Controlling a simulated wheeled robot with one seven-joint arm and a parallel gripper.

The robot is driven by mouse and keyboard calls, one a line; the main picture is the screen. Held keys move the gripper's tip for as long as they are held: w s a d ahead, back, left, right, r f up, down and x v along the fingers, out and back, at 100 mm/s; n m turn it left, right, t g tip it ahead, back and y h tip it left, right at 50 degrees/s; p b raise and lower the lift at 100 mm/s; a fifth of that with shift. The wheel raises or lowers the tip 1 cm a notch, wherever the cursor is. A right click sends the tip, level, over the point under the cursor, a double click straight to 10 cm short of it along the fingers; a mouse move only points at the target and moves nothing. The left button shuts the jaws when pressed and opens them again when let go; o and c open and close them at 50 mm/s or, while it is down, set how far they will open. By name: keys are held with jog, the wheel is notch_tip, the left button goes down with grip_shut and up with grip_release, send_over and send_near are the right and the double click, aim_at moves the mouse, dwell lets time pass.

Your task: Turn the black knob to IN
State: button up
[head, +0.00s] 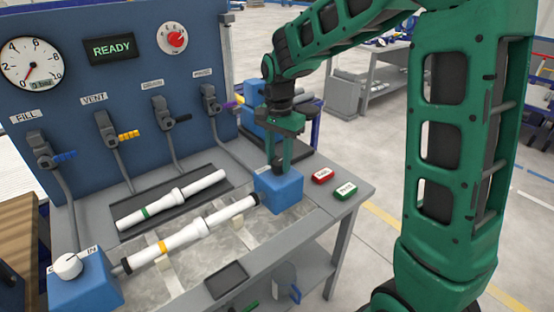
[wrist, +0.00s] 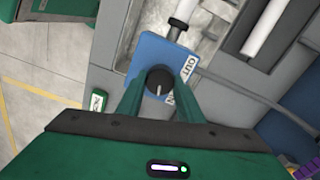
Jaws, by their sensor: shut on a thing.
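The black knob (wrist: 160,77) sits on the blue block (wrist: 142,48) at the right end of the bench, between the fingers of my gripper (wrist: 160,90). The fingers are shut on it from both sides. A short white mark shows on the knob's lower part in the wrist view, pointing down toward the partly hidden IN label (wrist: 170,99). The OUT label (wrist: 187,68) is to the knob's right. In the head view my gripper (head: 281,166) reaches straight down onto the blue block (head: 281,191), and the fingers mostly hide the knob.
A white pipe with a yellow band (head: 190,237) runs between the two blue blocks. A white knob (head: 68,266) is on the left block. A green-banded pipe (head: 172,200) lies on a dark tray. The display (head: 112,48) reads READY.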

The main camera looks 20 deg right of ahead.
aim_at(278, 161)
jog(key=shift+w+a+r, duration=0.1)
jog(key=shift+w+a, duration=0.05)
jog(key=o, duration=1.1)
jog(key=shift+c, duration=0.2)
notch_tip(278, 161, up, 11)
jog(key=shift+f, duration=0.2)
jog(key=s+d+f+n, duration=0.1)
jog(key=s+d+f, duration=0.2)
jog(key=s, duration=0.7)
jog(key=s+d+f+n, duration=0.2)
jog(key=s+d, duration=0.6)
jog(key=s, duration=0.3)
jog(key=s+d+f+n, duration=0.2)
jog(key=s+d, duration=0.4)
jog(key=s, duration=0.4)
jog(key=shift+s+f, duration=0.2)
jog(key=shift+f, duration=0.6)
